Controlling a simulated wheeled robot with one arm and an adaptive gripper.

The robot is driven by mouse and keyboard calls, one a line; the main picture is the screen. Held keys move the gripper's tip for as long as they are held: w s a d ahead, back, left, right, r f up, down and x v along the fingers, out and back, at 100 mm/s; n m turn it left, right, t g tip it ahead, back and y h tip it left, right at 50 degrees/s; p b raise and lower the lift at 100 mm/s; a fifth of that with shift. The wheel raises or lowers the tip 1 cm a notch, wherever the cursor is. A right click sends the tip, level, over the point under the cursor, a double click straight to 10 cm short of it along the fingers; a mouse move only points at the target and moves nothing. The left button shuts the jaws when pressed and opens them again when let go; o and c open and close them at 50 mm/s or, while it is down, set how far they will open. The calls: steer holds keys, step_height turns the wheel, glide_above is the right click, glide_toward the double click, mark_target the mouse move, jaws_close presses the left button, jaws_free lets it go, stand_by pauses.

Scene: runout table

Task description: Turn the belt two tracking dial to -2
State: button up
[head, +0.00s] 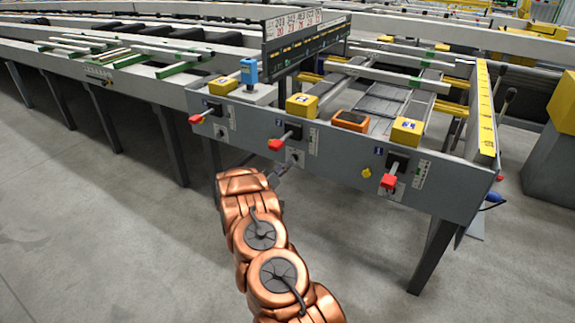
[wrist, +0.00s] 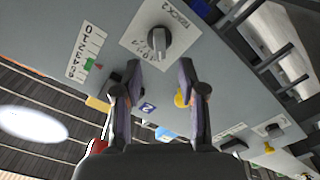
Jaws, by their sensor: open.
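The belt two tracking dial (wrist: 158,40) is a grey knob with a raised grip bar on a white plate reading "TRACK 2", near the top of the wrist view. Its bar runs roughly up and down in that view; the number it points to is too small to read. In the head view the dial (head: 294,156) is small on the grey front panel, below the middle red-handled lever. My gripper (wrist: 160,72) is open and empty, its two fingers apart just short of the dial and not visibly touching it. In the head view my arm mostly hides the gripper (head: 283,173).
Red-handled levers (head: 275,144) stick out of the panel (head: 336,165), one close above the dial. A numbered scale (wrist: 86,50) and a blue "2" label (wrist: 149,107) are nearby. A yellow knob (head: 367,173) sits farther right. The floor in front is clear.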

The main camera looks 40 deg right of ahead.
steer(key=v, duration=0.6)
steer(key=shift+a, duration=0.1)
stand_by(0.4)
